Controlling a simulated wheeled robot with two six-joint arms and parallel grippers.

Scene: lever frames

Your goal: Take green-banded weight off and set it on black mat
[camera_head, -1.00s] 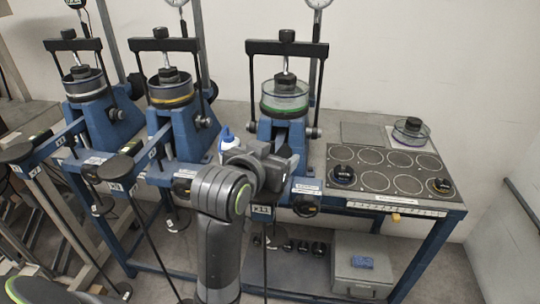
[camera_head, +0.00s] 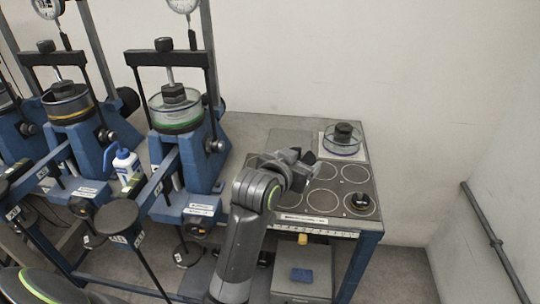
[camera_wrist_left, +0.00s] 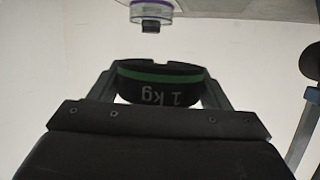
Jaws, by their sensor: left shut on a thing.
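The green-banded weight (camera_wrist_left: 160,82) is a dark disc marked 1 kg, with a green stripe, between the fingers in the left wrist view. My left gripper (camera_head: 300,165) is shut on it. In the head view the gripper hides the weight and appears over the left part of the black mat (camera_head: 352,221), a dark panel with ringed circles at the right end of the bench. I cannot tell its height above the mat. My right gripper is not in view.
A dark, yellow-marked weight (camera_head: 361,202) sits at the mat's front right. A clear cell with a black top (camera_head: 342,137) stands behind the mat. The green-ringed lever frame (camera_head: 180,150) and a white-blue bottle (camera_head: 126,165) are left. Several right-hand circles are free.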

